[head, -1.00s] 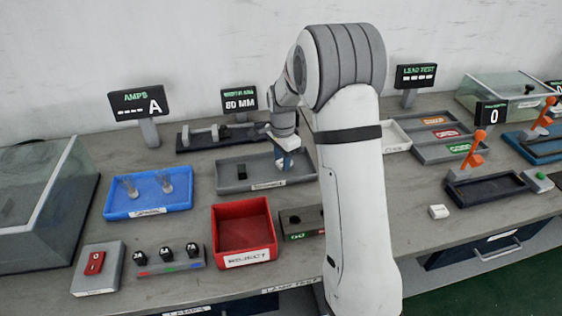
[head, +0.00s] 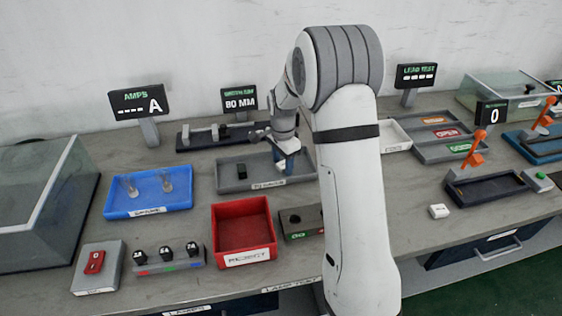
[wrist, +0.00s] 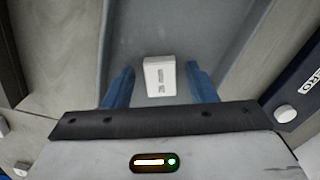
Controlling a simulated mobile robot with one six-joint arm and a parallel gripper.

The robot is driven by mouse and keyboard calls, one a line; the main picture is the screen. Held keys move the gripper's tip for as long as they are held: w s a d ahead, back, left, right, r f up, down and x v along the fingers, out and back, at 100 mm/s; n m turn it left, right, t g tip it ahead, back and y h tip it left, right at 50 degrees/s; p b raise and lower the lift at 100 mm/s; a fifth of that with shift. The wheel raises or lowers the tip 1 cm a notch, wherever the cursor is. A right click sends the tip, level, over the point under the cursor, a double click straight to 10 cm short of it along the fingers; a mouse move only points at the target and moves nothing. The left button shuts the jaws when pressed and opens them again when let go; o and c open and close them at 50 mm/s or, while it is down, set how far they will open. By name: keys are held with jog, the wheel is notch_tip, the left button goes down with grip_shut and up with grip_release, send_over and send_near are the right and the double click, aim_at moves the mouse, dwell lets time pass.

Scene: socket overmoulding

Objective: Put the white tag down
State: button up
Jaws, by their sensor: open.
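The white tag (wrist: 160,76) is a small pale block with dark print, seen in the wrist view over the floor of the grey tray (wrist: 222,30). It sits between my gripper's two blue fingers (wrist: 161,87), with a visible gap on each side. My gripper is open. In the head view my gripper (head: 284,166) points down into the right part of the grey tray (head: 226,187).
A small black part (head: 241,174) lies in the same tray, left of my gripper. A dark rail fixture (head: 215,135) stands behind it. A blue tray (head: 125,209) is to the left and a red reject bin (head: 240,258) in front.

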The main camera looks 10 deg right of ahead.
aim_at(283, 165)
notch_tip(283, 165, up, 11)
jog(key=s+r+n+t, duration=0.1)
jog(key=s+r+n, duration=0.55)
jog(key=s, duration=0.65)
jog(key=s+f+n+t, duration=0.1)
jog(key=s+n, duration=0.6)
jog(key=s, duration=0.9)
jog(key=shift+s+f, duration=0.2)
jog(key=shift+f, duration=0.15)
notch_tip(283, 165, up, 3)
jog(key=p, duration=0.3)
jog(key=shift+r+t, duration=0.1)
jog(key=shift+t, duration=0.2)
